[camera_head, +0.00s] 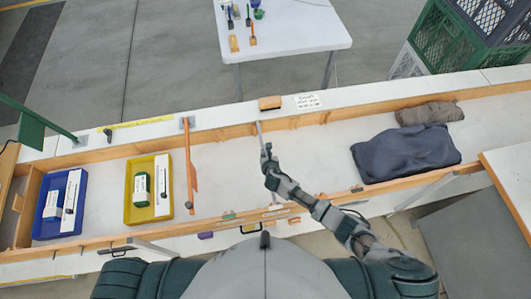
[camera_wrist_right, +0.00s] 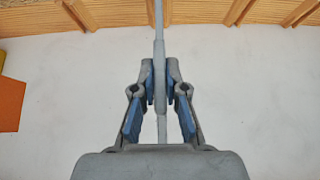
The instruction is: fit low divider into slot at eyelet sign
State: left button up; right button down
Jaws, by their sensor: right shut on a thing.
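My right gripper (camera_head: 265,153) is shut on a thin grey divider (camera_head: 259,130), over the open middle of the long wooden-walled trough. In the right wrist view the gripper (camera_wrist_right: 160,85) pinches the divider (camera_wrist_right: 159,30), seen edge-on as a narrow upright strip. Its far end reaches the trough's far wooden wall (camera_wrist_right: 200,12), between pairs of ribs; I cannot tell whether it sits in a slot. A white sign (camera_head: 308,101) with small, unreadable lettering stands on the far ledge, right of the divider. My left gripper is not in view.
An orange divider (camera_head: 190,170) crosses the trough on the left, beside a yellow tray (camera_head: 130,214) and a blue tray (camera_head: 41,231). A dark cloth (camera_head: 405,155) and a brown bundle (camera_head: 430,113) lie on the right. The floor around the gripper is clear.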

dwell(0.8)
jog(key=shift+f+b, duration=3.2)
jog(key=shift+f, duration=1.4)
jog(key=c, duration=1.1)
grip_release()
jog(key=shift+c, duration=0.2)
jog(key=shift+r, duration=0.1)
jog(key=shift+r+p, duration=2.4)
jog(key=shift+p, duration=0.35)
